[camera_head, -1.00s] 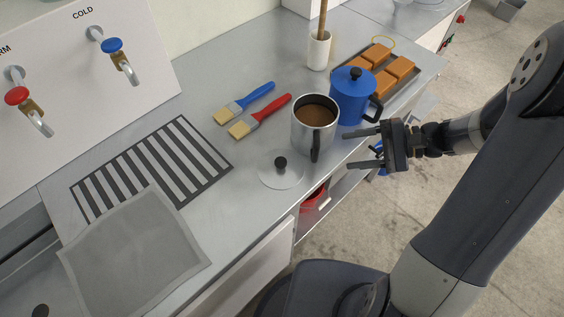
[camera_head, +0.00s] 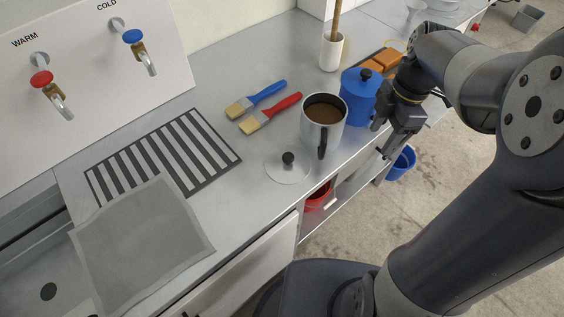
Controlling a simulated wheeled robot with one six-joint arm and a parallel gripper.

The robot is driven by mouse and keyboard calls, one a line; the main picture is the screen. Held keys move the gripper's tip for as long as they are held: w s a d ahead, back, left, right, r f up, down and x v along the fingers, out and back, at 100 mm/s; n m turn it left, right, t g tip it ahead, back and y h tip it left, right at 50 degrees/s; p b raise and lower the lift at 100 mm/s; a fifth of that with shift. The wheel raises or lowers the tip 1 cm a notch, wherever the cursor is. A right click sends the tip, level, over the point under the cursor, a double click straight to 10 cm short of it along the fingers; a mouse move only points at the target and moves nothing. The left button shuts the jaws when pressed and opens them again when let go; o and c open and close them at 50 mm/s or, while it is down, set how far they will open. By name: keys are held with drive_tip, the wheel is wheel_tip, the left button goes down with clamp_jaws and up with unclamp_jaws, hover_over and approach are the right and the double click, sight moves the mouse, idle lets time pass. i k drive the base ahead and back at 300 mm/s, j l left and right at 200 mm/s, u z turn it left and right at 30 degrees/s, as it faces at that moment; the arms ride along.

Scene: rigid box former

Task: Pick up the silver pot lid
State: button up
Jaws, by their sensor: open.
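The silver pot lid (camera_head: 280,170) is a flat round disc with a black knob (camera_head: 288,158). It lies on the steel counter near the front edge, in front of the silver pot (camera_head: 321,136). The pot is uncovered, holds brown liquid and has a black handle. My gripper (camera_head: 383,142) is open and empty, pointing downward at the counter's front edge, to the right of the pot and apart from the lid. The blue pot (camera_head: 358,97) stands just behind my gripper, with its own lid on.
Two brushes, blue (camera_head: 256,99) and red (camera_head: 271,113), lie behind the lid. A striped mat (camera_head: 226,153) and a grey cloth (camera_head: 140,245) lie to the left. A white holder (camera_head: 330,55) and orange blocks (camera_head: 388,60) stand at the back. A blue bucket (camera_head: 401,165) is below the counter.

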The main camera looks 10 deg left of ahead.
sight(287, 164)
drive_tip(key=u, duration=1.05)
drive_tip(key=l, duration=0.1)
